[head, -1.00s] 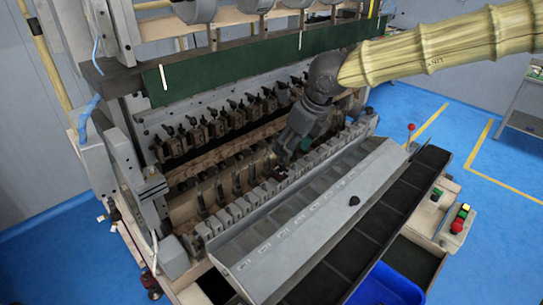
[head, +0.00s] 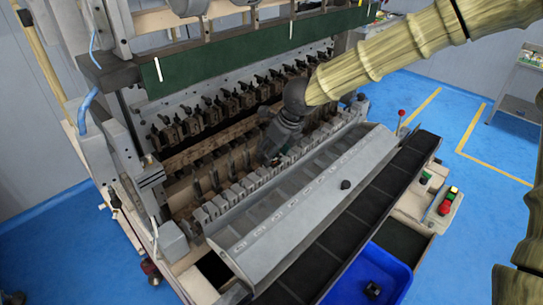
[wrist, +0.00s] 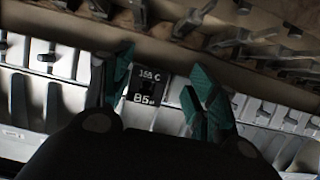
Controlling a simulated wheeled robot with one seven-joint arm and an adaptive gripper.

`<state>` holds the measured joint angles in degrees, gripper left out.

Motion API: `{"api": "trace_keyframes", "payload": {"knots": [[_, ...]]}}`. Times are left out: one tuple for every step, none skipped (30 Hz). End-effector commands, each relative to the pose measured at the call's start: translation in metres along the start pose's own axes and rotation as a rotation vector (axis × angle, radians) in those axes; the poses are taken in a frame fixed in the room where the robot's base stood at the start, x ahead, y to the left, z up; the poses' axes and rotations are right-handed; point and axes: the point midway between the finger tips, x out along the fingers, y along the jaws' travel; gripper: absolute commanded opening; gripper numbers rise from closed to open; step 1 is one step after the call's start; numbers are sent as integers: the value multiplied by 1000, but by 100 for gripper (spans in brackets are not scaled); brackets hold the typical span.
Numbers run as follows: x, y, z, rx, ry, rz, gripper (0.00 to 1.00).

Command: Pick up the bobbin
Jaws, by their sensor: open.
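The bobbin (wrist: 145,88) appears in the wrist view as a small dark block with white print reading "155 C" and "85". It sits at the row of pale metal holders on the winder, between my gripper's green fingertips. My gripper (wrist: 158,82) is open around it, with gaps visible on both sides, the left finger being nearer. In the head view my gripper (head: 267,158) reaches down to the holder row, and the bobbin cannot be made out behind it.
A sloped grey tray cover (head: 300,205) with a black knob (head: 346,184) lies in front of the holders. A blue bin (head: 400,268) at the front holds a dark part (head: 373,290). Rows of clamps (head: 215,110) stand close behind my gripper. A control box (head: 446,203) is at right.

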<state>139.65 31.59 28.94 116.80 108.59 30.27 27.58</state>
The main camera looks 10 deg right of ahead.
Motion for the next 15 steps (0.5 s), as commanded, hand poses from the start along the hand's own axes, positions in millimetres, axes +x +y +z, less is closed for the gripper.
{"api": "trace_keyframes", "payload": {"knots": [[0, 2, -2, -4, -2, -3, 59], [0, 3, -3, -4, -4, -4, 59], [0, 5, -5, -3, -7, -4, 59], [0, 6, -6, -4, -8, -5, 59], [0, 6, -7, -5, -9, -5, 59], [0, 7, -7, -6, -10, -6, 59], [0, 7, -7, -6, -10, -5, 59], [1, 7, -6, -6, -10, -5, 59], [3, 6, -5, -5, -8, -4, 59], [5, 5, -4, -4, -7, -3, 59], [7, 4, -2, -3, -5, -2, 59], [8, 2, -1, -3, -4, -1, 59], [10, 2, 0, -4, -3, 0, 54], [11, 2, 1, -4, -2, 1, 48], [12, 1, 1, -4, -1, 1, 41]]}}
